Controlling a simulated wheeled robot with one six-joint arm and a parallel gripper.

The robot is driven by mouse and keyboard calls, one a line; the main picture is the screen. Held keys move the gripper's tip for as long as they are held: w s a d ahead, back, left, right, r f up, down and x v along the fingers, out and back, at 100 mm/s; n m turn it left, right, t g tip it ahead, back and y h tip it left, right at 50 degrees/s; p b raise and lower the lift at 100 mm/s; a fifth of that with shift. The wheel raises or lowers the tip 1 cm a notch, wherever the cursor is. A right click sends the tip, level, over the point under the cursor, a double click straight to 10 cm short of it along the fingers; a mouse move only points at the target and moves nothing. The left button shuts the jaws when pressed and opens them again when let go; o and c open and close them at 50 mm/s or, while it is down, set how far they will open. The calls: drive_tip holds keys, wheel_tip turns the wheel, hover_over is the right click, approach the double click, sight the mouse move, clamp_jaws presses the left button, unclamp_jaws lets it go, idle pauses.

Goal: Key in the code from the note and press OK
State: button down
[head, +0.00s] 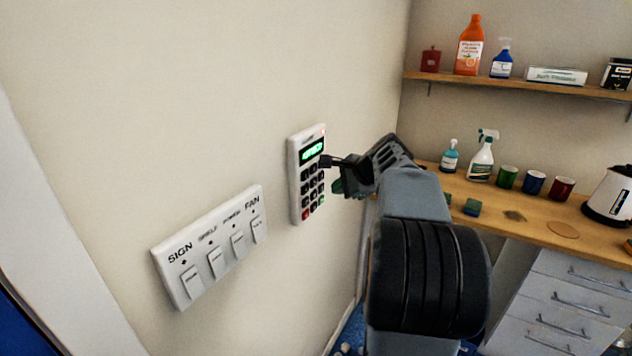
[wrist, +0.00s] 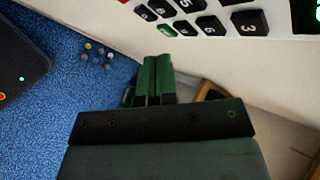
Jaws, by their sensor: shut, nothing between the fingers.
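The white keypad (head: 294,178) is on the wall in the head view, with a lit green display (head: 312,151) whose characters are too blurred to read surely. It has dark keys, a red key (head: 306,214) and a green key (head: 322,199) at the bottom. In the wrist view the keypad's lower edge shows at the top, with the green key (wrist: 167,30) and a "3" key (wrist: 248,23). My gripper (wrist: 157,62) is shut and empty, its green fingertips just short of the green key; I cannot tell whether they touch. In the head view my gripper (head: 339,186) covers part of the keypad's right side. No note is visible.
A switch panel (head: 205,262) labelled SIGN, SHELF, POWER and FAN is left of the keypad. A wooden counter (head: 540,232) at right holds spray bottles, mugs and a kettle (head: 610,196). A shelf (head: 520,86) with bottles is above. Blue carpet (wrist: 75,75) lies below.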

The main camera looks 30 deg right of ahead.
drive_tip(key=shift+w+a+p, duration=0.25)
drive_tip(key=shift+w+a, duration=0.1)
drive_tip(key=shift+w, duration=0.3)
drive_tip(key=shift+w+a+p, duration=0.2)
drive_tip(key=shift+w+a, duration=0.15)
drive_tip(key=shift+w, duration=0.3)
drive_tip(key=shift+w+a, duration=0.15)
idle(1.2)
drive_tip(key=shift+w+a, duration=0.1)
drive_tip(key=shift+w, duration=0.15)
drive_tip(key=shift+w+a+p, duration=0.2)
drive_tip(key=shift+w+p, duration=0.1)
drive_tip(key=shift+p, duration=0.05)
idle(0.8)
drive_tip(key=shift+s+d, duration=0.1)
drive_tip(key=shift+s, duration=0.05)
drive_tip(key=shift+s+d, duration=0.3)
drive_tip(key=shift+s, duration=0.25)
drive_tip(key=shift+s+d+b, duration=0.2)
drive_tip(key=shift+s+d, duration=0.2)
drive_tip(key=shift+s, duration=0.35)
drive_tip(key=shift+s+d+b, duration=0.25)
drive_tip(key=shift+s+d, duration=0.1)
drive_tip(key=shift+s, duration=0.35)
drive_tip(key=shift+s+d+b, duration=0.2)
drive_tip(key=shift+s+d, duration=0.2)
drive_tip(key=shift+s, duration=0.35)
idle(1.1)
